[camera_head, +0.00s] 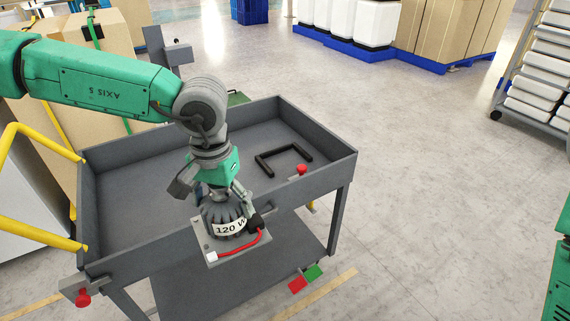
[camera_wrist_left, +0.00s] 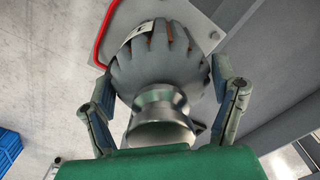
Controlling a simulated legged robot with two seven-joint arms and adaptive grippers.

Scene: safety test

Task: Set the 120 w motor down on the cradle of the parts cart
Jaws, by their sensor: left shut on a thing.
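The 120 w motor (camera_head: 215,212) is a dark grey ribbed body on a light plate, with a white "120 W" label and a red cable. It hangs over the front side of the parts cart (camera_head: 119,252), a grey tray cart. My left gripper (camera_head: 221,188) is shut on the motor from above. In the left wrist view the motor (camera_wrist_left: 160,72) sits between both fingers of my left gripper (camera_wrist_left: 164,95). A black open frame (camera_head: 262,166), which looks like the cradle, lies empty on the tray floor, behind and to the right of the motor. My right gripper is out of view.
The tray has raised walls; red knobs (camera_head: 302,169) (camera_head: 83,298) sit at its front side. Yellow rails (camera_head: 42,229) and boxes (camera_head: 122,20) stand at the left. A white-bin rack (camera_head: 540,75) stands at the far right.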

